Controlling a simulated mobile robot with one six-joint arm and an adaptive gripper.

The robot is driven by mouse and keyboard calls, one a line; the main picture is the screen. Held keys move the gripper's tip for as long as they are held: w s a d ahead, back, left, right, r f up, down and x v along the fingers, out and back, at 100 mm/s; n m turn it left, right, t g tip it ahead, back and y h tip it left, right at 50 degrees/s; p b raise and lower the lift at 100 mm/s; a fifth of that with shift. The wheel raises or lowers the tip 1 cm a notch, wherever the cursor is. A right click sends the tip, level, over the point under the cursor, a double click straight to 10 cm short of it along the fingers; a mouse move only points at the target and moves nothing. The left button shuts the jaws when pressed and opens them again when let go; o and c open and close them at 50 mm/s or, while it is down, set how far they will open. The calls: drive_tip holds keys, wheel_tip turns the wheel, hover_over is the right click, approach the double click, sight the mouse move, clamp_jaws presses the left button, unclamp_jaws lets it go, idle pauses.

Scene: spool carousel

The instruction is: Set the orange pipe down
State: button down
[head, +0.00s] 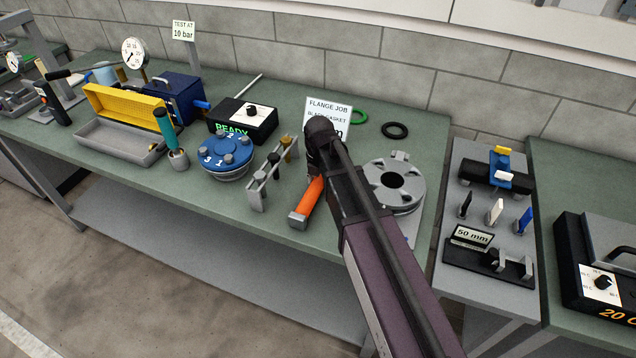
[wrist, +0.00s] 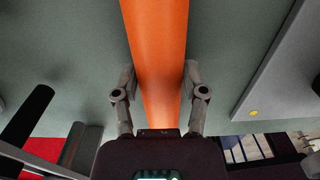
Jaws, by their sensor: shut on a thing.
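The orange pipe (head: 308,200) is over the green workbench (head: 255,260), left of the grey flange. Its near end has a grey block-like end piece (head: 298,221), and its far part is hidden by my arm. In the wrist view the orange pipe (wrist: 157,50) runs between the two grey fingers of my gripper (wrist: 160,88). My gripper is shut on it. In the head view my wrist covers the fingers. I cannot tell whether the pipe touches the bench.
The grey flange (head: 413,193) stands close right of my arm. A rack with several upright pieces (head: 258,196) and a blue flange (head: 225,160) are to the left. A sign (head: 340,108), green ring (head: 360,116) and black ring (head: 395,130) are behind.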

sight(319, 179)
drive_tip(key=shift+f, duration=0.1)
drive_tip(key=shift+c, duration=0.7)
unclamp_jaws()
drive_tip(key=shift+r, duration=0.2)
wheel_tip(319, 179, up, 12)
drive_tip(key=p, duration=1.2)
drive_tip(key=shift+s+d, duration=0.1)
idle(0.4)
